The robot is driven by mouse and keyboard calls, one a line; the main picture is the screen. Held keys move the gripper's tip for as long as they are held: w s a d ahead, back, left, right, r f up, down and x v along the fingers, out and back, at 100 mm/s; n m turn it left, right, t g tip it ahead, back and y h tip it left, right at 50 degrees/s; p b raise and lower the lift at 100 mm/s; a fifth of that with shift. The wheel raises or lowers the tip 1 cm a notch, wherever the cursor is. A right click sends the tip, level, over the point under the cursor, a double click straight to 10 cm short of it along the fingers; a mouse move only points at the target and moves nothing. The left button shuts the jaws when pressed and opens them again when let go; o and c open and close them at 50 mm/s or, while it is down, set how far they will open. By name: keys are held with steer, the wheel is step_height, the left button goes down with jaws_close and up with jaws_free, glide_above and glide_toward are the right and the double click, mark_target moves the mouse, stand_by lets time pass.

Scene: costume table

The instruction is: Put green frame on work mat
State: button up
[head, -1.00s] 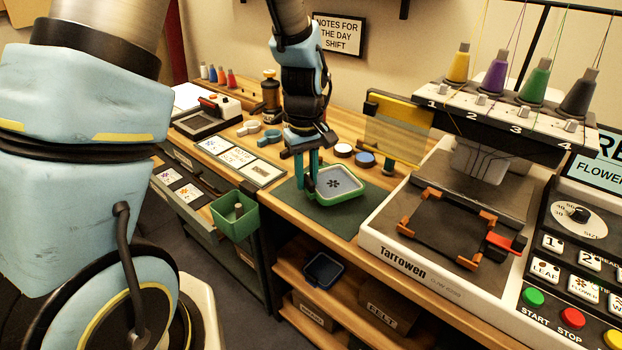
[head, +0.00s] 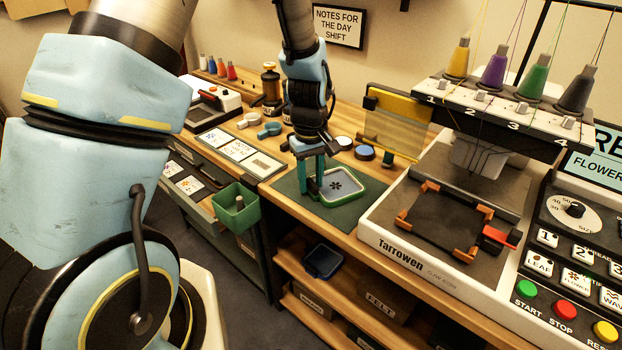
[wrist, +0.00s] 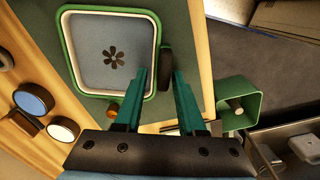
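The green frame (head: 359,199), a rounded square with a pale panel and dark flower motif, lies flat on the dark green work mat (head: 291,193) in the head view. The frame (wrist: 69,48) also shows at upper left in the wrist view. My gripper (head: 312,193) is low at the frame's left side, its two teal fingers pointing down. In the wrist view my gripper (wrist: 160,72) has its fingers apart, straddling the frame's side with a dark tab between them. Gaps show beside the tab, so it looks open. Exact finger contact is hidden.
The Tarrowen embroidery machine (head: 385,236) stands right of the mat, with an orange-cornered holder. A green bin (head: 236,217) hangs at the front left. Round tins (head: 364,153) and a yellow-topped screen (head: 399,105) stand behind. A card strip (head: 237,150) lies left.

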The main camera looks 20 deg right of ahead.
steer(key=shift+o, duration=1.1)
step_height(320, 180, up, 12)
steer(key=b, duration=0.2)
steer(key=s+a+m+t, duration=0.1)
steer(key=s+a+m, duration=0.1)
steer(key=a, duration=2.5)
steer(key=shift+a+f+t, duration=0.2)
steer(key=shift+a+t, duration=0.1)
